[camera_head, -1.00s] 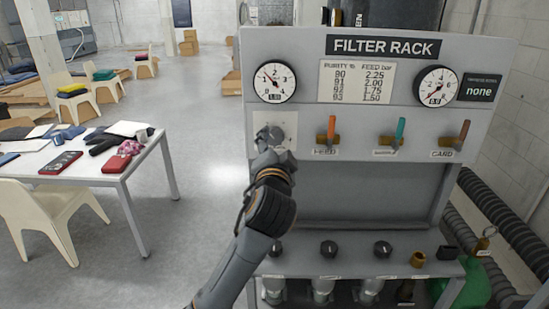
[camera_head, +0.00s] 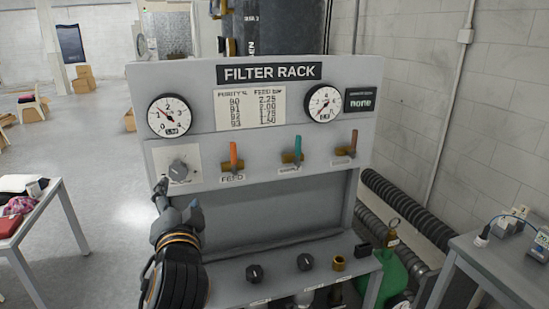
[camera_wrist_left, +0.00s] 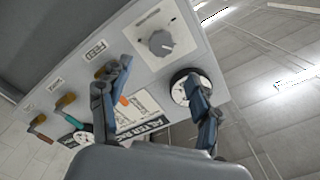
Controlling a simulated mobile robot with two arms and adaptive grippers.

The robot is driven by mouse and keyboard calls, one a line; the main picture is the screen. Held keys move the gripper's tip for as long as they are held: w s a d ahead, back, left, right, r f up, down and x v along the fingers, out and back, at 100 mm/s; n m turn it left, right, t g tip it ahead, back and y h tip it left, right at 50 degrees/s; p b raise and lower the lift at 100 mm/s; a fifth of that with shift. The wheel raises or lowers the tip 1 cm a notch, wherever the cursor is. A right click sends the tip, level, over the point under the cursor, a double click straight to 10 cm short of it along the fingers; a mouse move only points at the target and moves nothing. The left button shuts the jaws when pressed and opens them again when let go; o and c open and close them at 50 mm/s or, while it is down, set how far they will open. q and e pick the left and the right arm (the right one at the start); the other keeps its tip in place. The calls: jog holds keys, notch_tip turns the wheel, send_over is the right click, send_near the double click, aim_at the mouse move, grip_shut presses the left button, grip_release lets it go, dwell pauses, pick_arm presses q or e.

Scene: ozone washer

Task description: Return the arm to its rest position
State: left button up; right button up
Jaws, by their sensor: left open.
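My left gripper (camera_head: 177,203) is in front of the left side of the filter rack (camera_head: 270,215), just below the grey round knob (camera_head: 178,170). Its two fingers are spread with nothing between them. In the left wrist view the open fingers (camera_wrist_left: 158,78) stand apart, and the knob (camera_wrist_left: 160,43) shows beyond them on its pale plate, clear of both fingers. My left arm comes up from the bottom of the head view and covers part of the rack's lower left. My right gripper is not in view.
Three valve levers, orange (camera_head: 233,155), teal (camera_head: 298,150) and brown (camera_head: 353,144), sit right of the knob. Gauges (camera_head: 170,116) are above.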

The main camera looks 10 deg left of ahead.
pick_arm(q)
jog(key=s+d+f+g+h, duration=0.2)
jog(key=s+f, duration=0.1)
jog(key=f, duration=0.7)
jog(key=s+d+f+g+h, duration=0.2)
jog(key=f+g+h, duration=0.1)
jog(key=f, duration=0.7)
jog(key=s+d+f+n+g+h, duration=0.1)
jog(key=s+d+f+g+h, duration=0.2)
jog(key=s+f, duration=0.65)
jog(key=s+d+f+n+g+h, duration=0.1)
jog(key=s+d+f+g, duration=0.3)
jog(key=s+f, duration=0.55)
notch_tip(320, 180, down, 34)
jog(key=s+g+b, duration=0.1)
jog(key=s+b, duration=0.2)
jog(key=b, duration=0.6)
jog(key=s+a+f+b, duration=0.1)
jog(key=s+f+b, duration=0.1)
jog(key=s+f, duration=0.6)
jog(key=s+a+f+g+b, duration=0.1)
jog(key=s+a+f+b, duration=0.1)
jog(key=s+f, duration=0.6)
notch_tip(320, 180, down, 4)
jog(key=shift+a+f+m+b, duration=0.15)
jog(key=shift+f+m+b, duration=0.2)
jog(key=shift+b, duration=0.4)
jog(key=shift+r, duration=0.1)
